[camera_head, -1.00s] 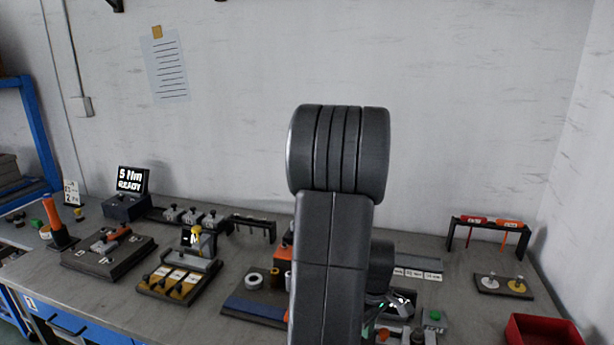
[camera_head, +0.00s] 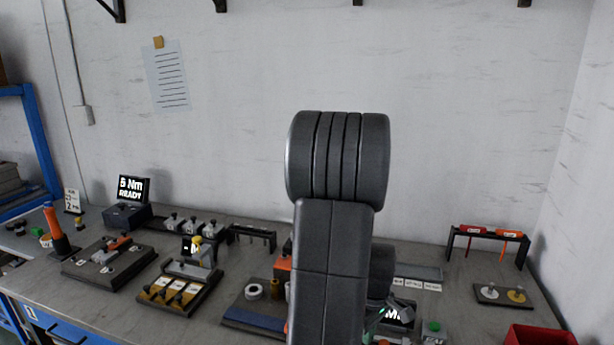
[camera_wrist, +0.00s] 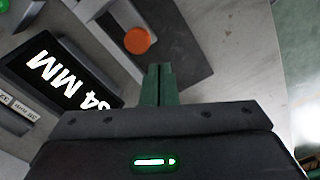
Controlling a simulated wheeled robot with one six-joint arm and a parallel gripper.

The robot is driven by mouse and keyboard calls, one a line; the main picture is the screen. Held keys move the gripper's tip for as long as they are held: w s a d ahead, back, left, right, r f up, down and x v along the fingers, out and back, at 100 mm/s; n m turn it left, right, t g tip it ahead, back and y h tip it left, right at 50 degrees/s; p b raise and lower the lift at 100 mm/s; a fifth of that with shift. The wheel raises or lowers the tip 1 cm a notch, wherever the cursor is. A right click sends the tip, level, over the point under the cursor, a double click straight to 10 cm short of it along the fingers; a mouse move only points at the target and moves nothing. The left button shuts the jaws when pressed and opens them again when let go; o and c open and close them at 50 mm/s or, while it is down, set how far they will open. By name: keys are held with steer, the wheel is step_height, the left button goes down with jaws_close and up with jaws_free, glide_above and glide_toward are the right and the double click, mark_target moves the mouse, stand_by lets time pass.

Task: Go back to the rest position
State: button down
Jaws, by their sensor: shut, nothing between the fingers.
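My gripper (camera_wrist: 159,84) shows in the wrist view, its two green fingers together with nothing between them. A dark plate (camera_wrist: 178,50) with an orange round button (camera_wrist: 138,41) lies beyond the fingertips. The fingers look apart from these things, though the height is hard to judge. In the head view my raised dark arm fills the middle and hides part of the bench, and the gripper is mostly hidden low behind it.
The workbench (camera_head: 85,285) carries a "5 Nm READY" display (camera_head: 131,190), a fixture with a yellow knob (camera_head: 196,244), a rack with red and orange tools (camera_head: 489,233), a plate with two discs (camera_head: 504,294) and a red bin (camera_head: 540,335). The wall stands behind.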

step_height(320, 180, up, 5)
steer(key=p, duration=0.3)
step_height(320, 180, down, 8)
steer(key=b, duration=0.6)
steer(key=shift+d+f, duration=0.1)
steer(key=shift+d, duration=0.25)
steer(key=shift+w+a, duration=0.15)
steer(key=shift+a, duration=0.55)
steer(key=shift+w+a, duration=0.15)
steer(key=shift+a, duration=0.5)
